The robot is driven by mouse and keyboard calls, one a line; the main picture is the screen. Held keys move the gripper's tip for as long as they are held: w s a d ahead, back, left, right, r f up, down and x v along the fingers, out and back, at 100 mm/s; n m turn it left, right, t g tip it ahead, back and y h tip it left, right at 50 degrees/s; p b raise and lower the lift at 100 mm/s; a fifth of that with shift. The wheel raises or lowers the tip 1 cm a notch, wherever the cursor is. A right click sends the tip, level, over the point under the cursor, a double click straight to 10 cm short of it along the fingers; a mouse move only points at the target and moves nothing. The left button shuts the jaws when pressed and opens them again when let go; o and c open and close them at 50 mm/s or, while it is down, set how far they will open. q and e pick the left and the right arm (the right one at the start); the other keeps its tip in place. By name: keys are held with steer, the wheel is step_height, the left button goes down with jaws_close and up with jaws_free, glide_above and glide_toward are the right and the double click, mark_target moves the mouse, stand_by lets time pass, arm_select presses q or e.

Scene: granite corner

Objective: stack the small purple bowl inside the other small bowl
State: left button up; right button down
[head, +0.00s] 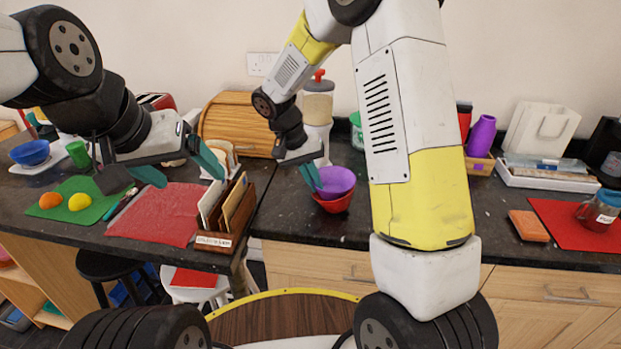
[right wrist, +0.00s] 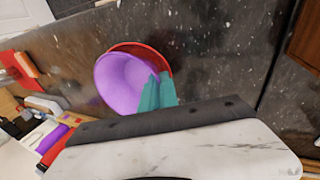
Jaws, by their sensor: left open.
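The small purple bowl (head: 336,181) sits partly inside the small red bowl (head: 335,204) on the dark counter, a little tilted. In the right wrist view the purple bowl (right wrist: 125,82) covers most of the red bowl (right wrist: 160,58), whose rim shows along one side. My right gripper (head: 313,178) has its teal fingers close together at the purple bowl's left rim, pinching its wall; they also show in the right wrist view (right wrist: 158,92). Whether the purple bowl rests on the red bowl's bottom is hidden. My left gripper (head: 193,182) is open and empty above the red mat.
A wooden letter holder (head: 228,215) stands left of the bowls. A red-lidded dispenser (head: 318,110) and a bread box (head: 240,122) stand behind. A purple vase (head: 481,135) is at the right. The counter right of the bowls is partly hidden by my right arm.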

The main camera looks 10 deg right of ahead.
mark_target(319, 193)
steer(key=c, duration=1.6)
jaws_free()
steer(key=shift+s+d+f+g, duration=0.15)
steer(key=shift+s+d+f, duration=0.15)
steer(key=shift+f, duration=0.35)
steer(key=shift+s+d+f+g, duration=0.2)
steer(key=shift+s+f, duration=0.1)
steer(key=shift+f, duration=0.35)
steer(key=shift+c, duration=0.2)
steer(key=v, duration=1.2)
steer(key=s+d+r+n+t+y, duration=0.1)
steer(key=s+d+r+t+y, duration=0.2)
steer(key=s, duration=0.7)
steer(key=s+d+r+n+t+y, duration=0.1)
steer(key=s+d+r+t+y, duration=0.2)
steer(key=s+r, duration=0.4)
steer(key=shift+s+d+n+t+y, duration=0.35)
steer(key=shift+s+d+t, duration=0.3)
steer(key=shift+s+d, duration=0.75)
steer(key=shift+s+a+r, duration=0.1)
steer(key=shift+a, duration=0.05)
